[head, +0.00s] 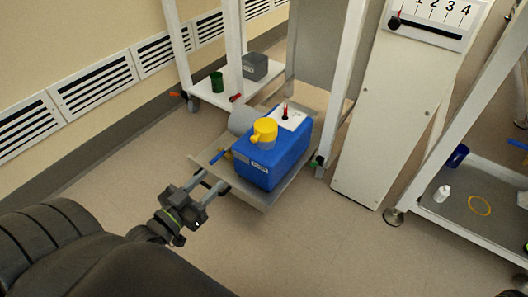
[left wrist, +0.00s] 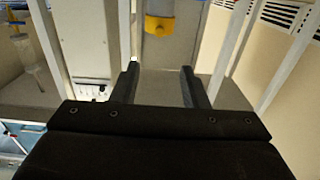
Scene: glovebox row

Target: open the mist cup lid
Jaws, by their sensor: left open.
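A blue box-shaped unit (head: 274,160) stands on a low grey shelf (head: 252,188) in the head view. A yellow round cap with a side tab (head: 264,131) sits on its top. I cannot tell for sure that this is the mist cup lid. A yellow part (left wrist: 160,25) below a grey body shows at the top of the left wrist view, beyond the fingertips; I cannot tell whether it is the same cap. My left gripper (head: 211,186) is open and empty, in front of the shelf's left side and apart from the unit. It also shows in the left wrist view (left wrist: 160,72). My right gripper is not in view.
A white panel (head: 383,125) stands to the right. A cart at the back holds a green cup (head: 217,82) and a grey box (head: 255,67). White frame posts surround the shelf. The floor in front is clear.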

